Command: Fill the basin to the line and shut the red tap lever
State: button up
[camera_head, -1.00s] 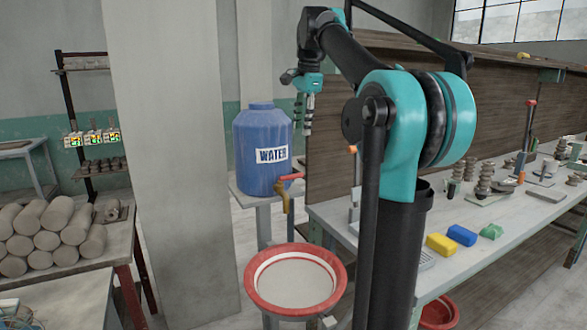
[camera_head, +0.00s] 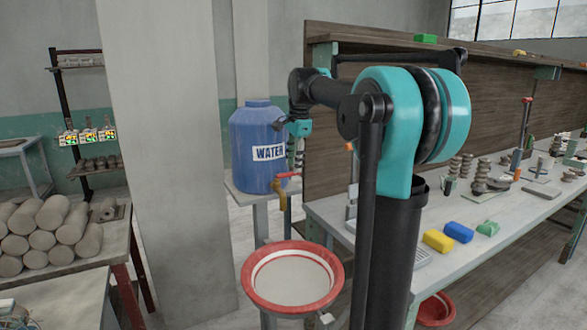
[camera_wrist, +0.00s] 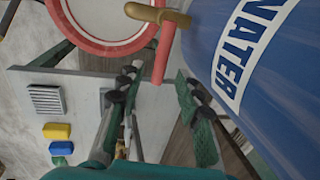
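The blue water barrel (camera_head: 255,125) stands on a stand, with a brass tap (camera_head: 279,196) near its bottom. The red tap lever (camera_head: 288,175) sticks out to the right. My gripper (camera_head: 297,158) is just above the lever in the head view. In the wrist view my gripper (camera_wrist: 156,76) is open, and the tip of the red lever (camera_wrist: 165,48) appears between its fingertips; I cannot tell whether they touch it. The red-rimmed basin (camera_head: 338,282) sits below the tap with a pale grey inside. I cannot make out its water level or a stream.
The workbench (camera_head: 390,248) at right holds a yellow block (camera_head: 438,241), a blue block (camera_head: 459,232), a green block (camera_head: 488,228) and stacked clay pieces. A pillar (camera_head: 165,150) and a table of clay rolls (camera_head: 60,257) are at left. A wooden panel stands behind the bench.

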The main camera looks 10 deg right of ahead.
aim_at(288, 175)
jog(key=shift+w+a+f, duration=0.1)
jog(key=shift+w+f, duration=0.05)
jog(key=shift+f, duration=0.45)
jog(key=shift+w+f, duration=0.1)
jog(key=shift+f, duration=0.5)
jog(key=shift+c, duration=0.5)
grip_shut()
